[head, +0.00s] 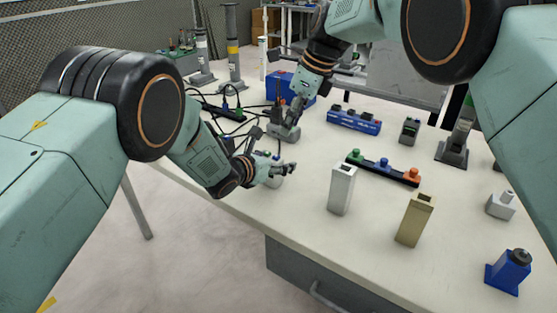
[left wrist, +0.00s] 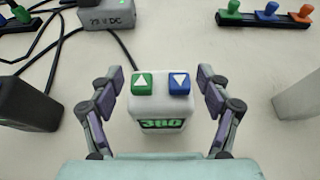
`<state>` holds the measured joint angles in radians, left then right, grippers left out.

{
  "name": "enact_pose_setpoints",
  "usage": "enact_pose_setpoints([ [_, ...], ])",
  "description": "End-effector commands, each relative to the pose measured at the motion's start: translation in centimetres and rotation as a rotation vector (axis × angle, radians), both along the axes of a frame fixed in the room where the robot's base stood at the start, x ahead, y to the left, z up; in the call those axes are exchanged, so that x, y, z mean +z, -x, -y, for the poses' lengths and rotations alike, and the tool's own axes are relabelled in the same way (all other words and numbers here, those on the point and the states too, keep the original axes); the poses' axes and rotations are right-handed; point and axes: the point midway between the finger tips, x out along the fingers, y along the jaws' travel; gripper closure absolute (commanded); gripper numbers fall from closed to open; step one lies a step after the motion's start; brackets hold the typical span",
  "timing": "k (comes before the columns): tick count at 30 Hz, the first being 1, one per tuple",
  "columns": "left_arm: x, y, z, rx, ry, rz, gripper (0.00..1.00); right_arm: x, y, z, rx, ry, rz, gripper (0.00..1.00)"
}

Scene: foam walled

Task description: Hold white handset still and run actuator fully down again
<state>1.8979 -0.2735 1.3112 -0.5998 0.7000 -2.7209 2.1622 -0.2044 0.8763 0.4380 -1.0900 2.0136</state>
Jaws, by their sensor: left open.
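The white handset (left wrist: 156,113) stands in the middle of the left wrist view. It has a green up-arrow button (left wrist: 142,83), a blue down-arrow button (left wrist: 179,83) and a green display reading 380. My left gripper (left wrist: 160,88) is open, with one finger on each side of the handset and a gap visible at both sides. In the head view the left gripper (head: 280,168) largely covers the handset. My right gripper (head: 285,112) is by a grey box (head: 284,134) behind it; its fingers are too small to read. I cannot tell which thing is the actuator.
A black strip with green, blue and orange knobs (head: 383,167) lies to the right. A white block (head: 341,188) and a tan block (head: 415,220) stand near the front. A blue-based device (head: 509,272) sits at the front right. Dark cables run behind the handset.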

Motion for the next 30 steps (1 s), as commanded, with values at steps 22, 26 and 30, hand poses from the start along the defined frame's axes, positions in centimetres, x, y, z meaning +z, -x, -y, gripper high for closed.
enact_pose_setpoints([
  [22,-0.7,-1.4,1.1,0.000,0.000,0.000,0.33,0.0,0.0,0.0,0.000,0.000,0.000,0.62],
  [26,-0.7,-1.4,1.1,0.000,0.000,0.000,0.44,0.0,0.0,0.0,0.000,0.000,0.000,0.62],
  [30,-0.7,-1.4,1.1,0.001,0.000,0.000,0.56,0.0,0.0,0.0,0.000,0.000,0.000,0.62],
])
